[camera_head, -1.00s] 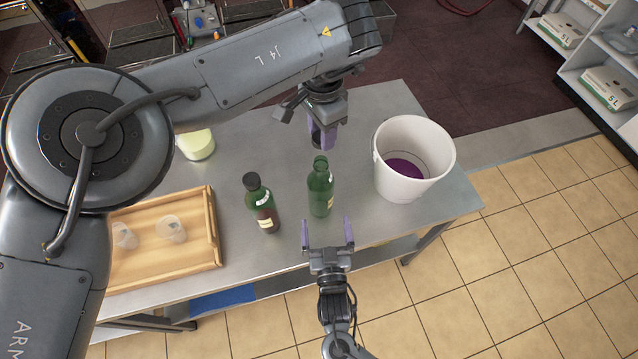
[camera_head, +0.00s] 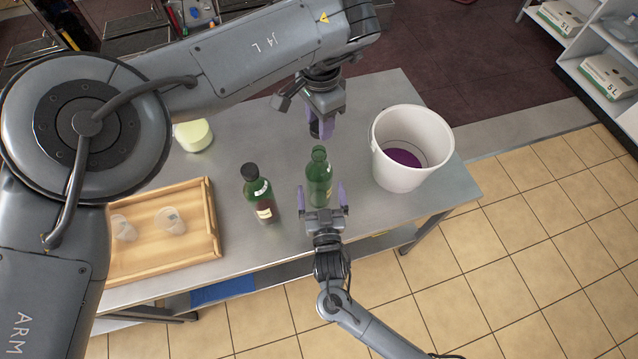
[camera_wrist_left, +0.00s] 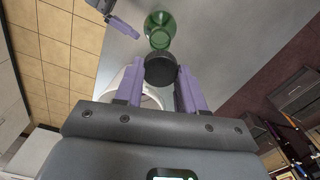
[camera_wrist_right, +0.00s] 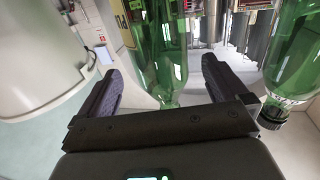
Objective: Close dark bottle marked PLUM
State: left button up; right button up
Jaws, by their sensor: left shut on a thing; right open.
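An uncapped green bottle (camera_head: 319,178) stands upright on the table. Its mouth also shows in the left wrist view (camera_wrist_left: 160,30). My left gripper (camera_head: 318,126) is above and behind this bottle, shut on a black cap (camera_wrist_left: 160,70). The cap is apart from the bottle's neck. My right gripper (camera_head: 325,198) is open at the bottle's near side, with a finger to either side of it. In the right wrist view the bottle (camera_wrist_right: 165,45) stands between the open fingers. Its label is partly cut off, and I cannot read the whole name.
A second green bottle (camera_head: 259,196) with a black cap stands to the left. A white bucket (camera_head: 380,165) with purple inside stands to the right. A wooden tray (camera_head: 213,222) with two clear cups is at the left. A pale yellow round thing (camera_head: 194,135) lies farther back.

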jog(key=shift+w+a, duration=0.15)
jog(key=shift+w, duration=1.15)
jog(key=shift+w+a, duration=0.15)
jog(key=shift+w, duration=1.15)
jog(key=c, duration=1.4)
pick_arm(q)
jog(key=shift+f, duration=2.5)
jog(key=shift+f, duration=0.1)
jog(key=shift+f, duration=0.8)
jog(key=shift+f, duration=0.5)
